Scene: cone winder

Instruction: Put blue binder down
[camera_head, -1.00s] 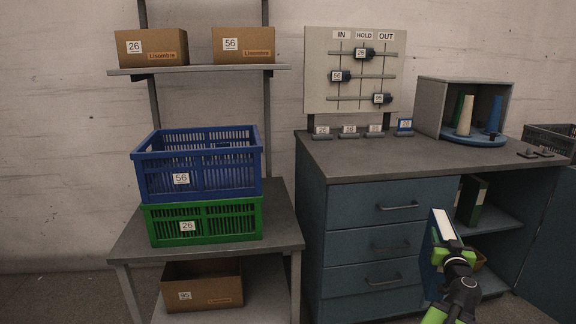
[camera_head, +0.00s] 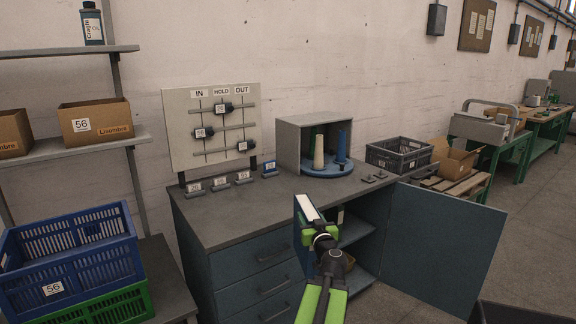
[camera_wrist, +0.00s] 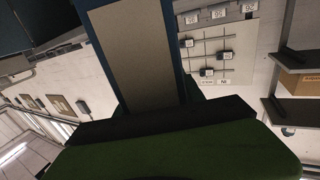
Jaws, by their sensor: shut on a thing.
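The blue binder (camera_head: 307,210) is held upright in my gripper (camera_head: 324,238), its pale page edge facing up in the head view. It stands in front of the open cabinet on the right of the workbench. In the wrist view the binder (camera_wrist: 141,50) fills the upper middle, its broad grey face between blue edges. My gripper is shut on it, with its dark green jaw across the bottom of the wrist view. The binder hides part of the cabinet opening.
The workbench top (camera_head: 240,216) has free room at its front left. A grey box with cones (camera_head: 318,146) and a dark crate (camera_head: 399,156) stand at its back right. The open cabinet door (camera_head: 440,245) juts out on the right. A blue crate (camera_head: 70,262) stands at left.

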